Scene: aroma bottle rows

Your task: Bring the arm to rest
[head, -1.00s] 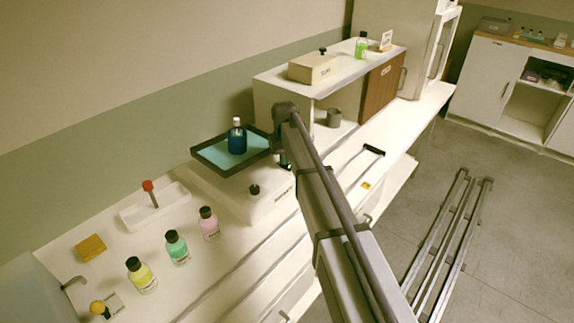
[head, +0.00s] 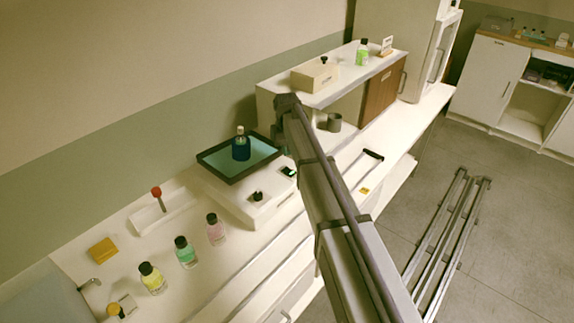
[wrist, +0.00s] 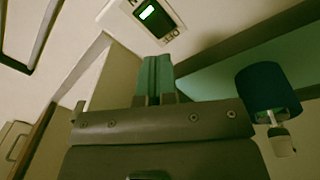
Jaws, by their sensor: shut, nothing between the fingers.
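My arm reaches from the bottom of the head view to its raised end beside the blue tray. My gripper shows in the wrist view (wrist: 157,75), its two teal fingers shut together with nothing between them; in the head view it is mostly hidden by the arm. A dark blue bottle (head: 241,146) stands on the dark-rimmed tray (head: 216,169), which sits on a white scale-like device (head: 229,198). The bottle also shows at the right of the wrist view (wrist: 268,90), apart from the fingers.
Yellow (head: 152,280), green (head: 186,253) and pink (head: 215,231) bottles stand in a row on the counter. A white holder (head: 170,212) has a red-topped item. A shelf unit (head: 330,88) with a beige box (head: 315,75) stands behind my arm. Floor at right holds rails (head: 450,235).

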